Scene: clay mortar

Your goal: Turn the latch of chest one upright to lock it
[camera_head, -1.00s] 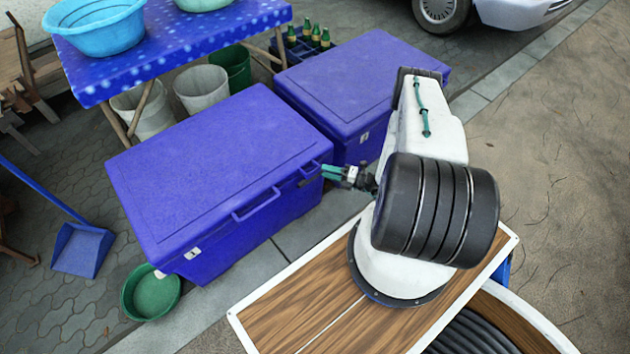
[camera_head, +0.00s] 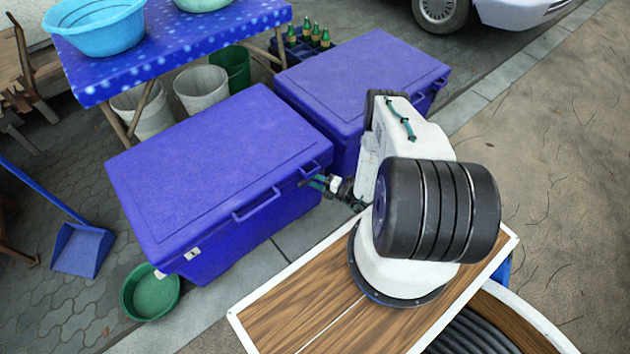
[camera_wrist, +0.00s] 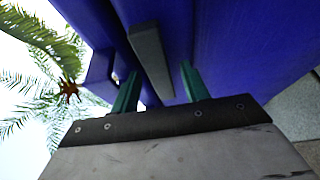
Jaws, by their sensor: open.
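Chest one is the nearer blue chest (camera_head: 215,165), with a small white label marked 1 on its front; its lid is closed. Its latch, a dark grey bar (camera_wrist: 148,50), is on the chest's front near the right end. In the wrist view, sky is at the left and ground at the right, so the bar looks about level, not upright. My gripper (camera_wrist: 160,72) is open, its two green fingers on either side of the bar's near end. I cannot tell whether either finger touches it. In the head view my gripper (camera_head: 322,183) is at the chest's right front.
A blue handle (camera_head: 257,204) sticks out from the chest's front, left of the latch. A second blue chest (camera_head: 360,85) stands behind to the right. A green basin (camera_head: 152,293) and a blue dustpan (camera_head: 82,248) lie at the left. Paving in front is clear.

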